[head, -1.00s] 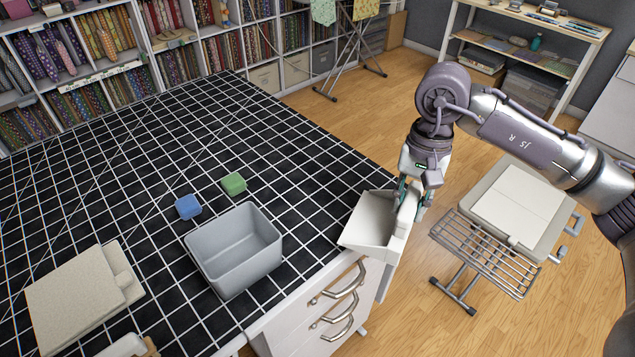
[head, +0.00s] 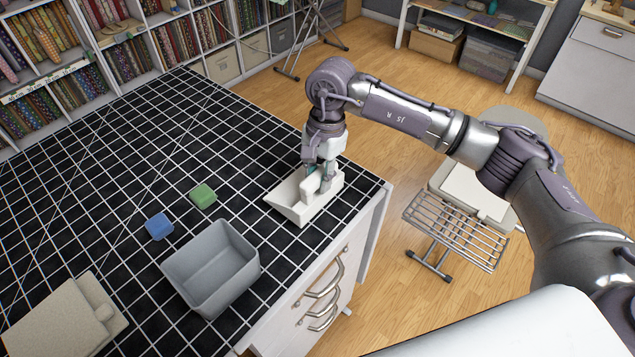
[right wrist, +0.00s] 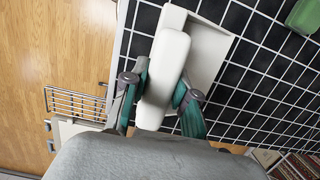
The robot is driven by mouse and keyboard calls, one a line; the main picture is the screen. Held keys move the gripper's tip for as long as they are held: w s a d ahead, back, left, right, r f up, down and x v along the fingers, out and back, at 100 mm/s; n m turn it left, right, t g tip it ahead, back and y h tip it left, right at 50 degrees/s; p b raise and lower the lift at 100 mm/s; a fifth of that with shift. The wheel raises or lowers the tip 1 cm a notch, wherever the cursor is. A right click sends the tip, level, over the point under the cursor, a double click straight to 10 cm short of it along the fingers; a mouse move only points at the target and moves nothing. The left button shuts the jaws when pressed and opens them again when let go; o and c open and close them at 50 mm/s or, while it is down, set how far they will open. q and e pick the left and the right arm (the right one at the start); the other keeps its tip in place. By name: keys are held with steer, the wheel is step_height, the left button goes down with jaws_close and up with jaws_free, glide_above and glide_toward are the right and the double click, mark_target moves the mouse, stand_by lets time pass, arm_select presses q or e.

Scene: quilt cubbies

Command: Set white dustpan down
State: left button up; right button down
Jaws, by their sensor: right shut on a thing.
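The white dustpan (head: 291,202) is at the right edge of the black gridded table (head: 146,140), its open scoop facing left and toward the front. My right gripper (head: 321,178) points down and is shut on the dustpan's handle. In the right wrist view the two green-padded fingers (right wrist: 160,90) sit either side of the white handle (right wrist: 168,70), with the pan (right wrist: 208,50) beyond over the grid. I cannot tell whether the dustpan's underside touches the table. My left gripper is not in view.
A grey bin (head: 212,270) stands left of the dustpan. A blue block (head: 158,226) and a green block (head: 203,195) lie behind it. A beige folded item (head: 68,322) lies at the front left. The table behind the dustpan is clear. A wire rack stand (head: 455,232) is off to the right.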

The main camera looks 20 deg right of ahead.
steer(key=shift+a+f, duration=0.15)
steer(key=shift+s+f+p, duration=0.1)
steer(key=shift+f+p, duration=0.3)
step_height(320, 180, down, 2)
steer(key=shift+f+p, duration=0.2)
steer(key=shift+p, duration=0.45)
steer(key=shift+f, duration=0.3)
steer(key=shift+f+b, duration=0.2)
steer(key=shift+b, duration=0.2)
steer(key=c, duration=0.9)
jaws_free()
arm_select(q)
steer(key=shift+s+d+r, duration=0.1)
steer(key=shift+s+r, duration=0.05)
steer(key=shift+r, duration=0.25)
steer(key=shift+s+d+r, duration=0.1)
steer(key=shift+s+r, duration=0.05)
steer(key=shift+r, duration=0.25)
